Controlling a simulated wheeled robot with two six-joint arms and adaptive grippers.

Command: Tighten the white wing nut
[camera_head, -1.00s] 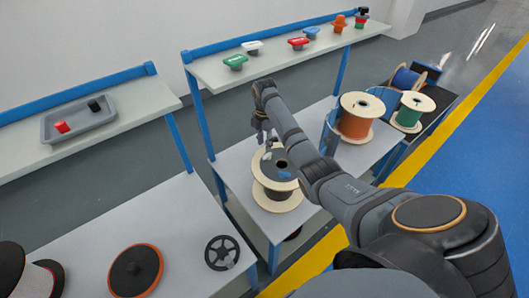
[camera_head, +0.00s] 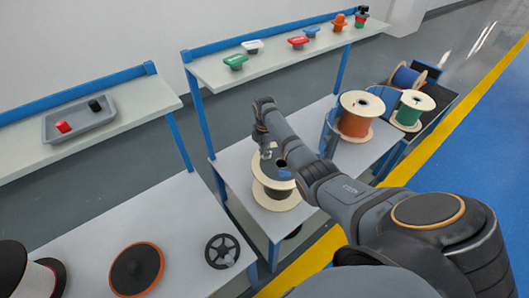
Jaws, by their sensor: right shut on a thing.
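My right arm reaches in from the lower right, and my right gripper (camera_head: 266,151) points down at the upper left edge of a black-cored spool (camera_head: 280,197) with pale wooden flanges. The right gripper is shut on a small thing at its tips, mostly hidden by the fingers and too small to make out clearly. I cannot tell whether it is a white wing nut or whether it touches the spool. A white piece with a dark base (camera_head: 252,47) sits on the upper shelf. My left gripper is not in view.
Green (camera_head: 235,62), red (camera_head: 298,42) and orange (camera_head: 339,22) pieces stand along the shelf (camera_head: 210,75). An orange spool (camera_head: 356,118) and a green spool (camera_head: 411,108) stand right of the arm. A black handwheel (camera_head: 222,251) lies on the front-left table.

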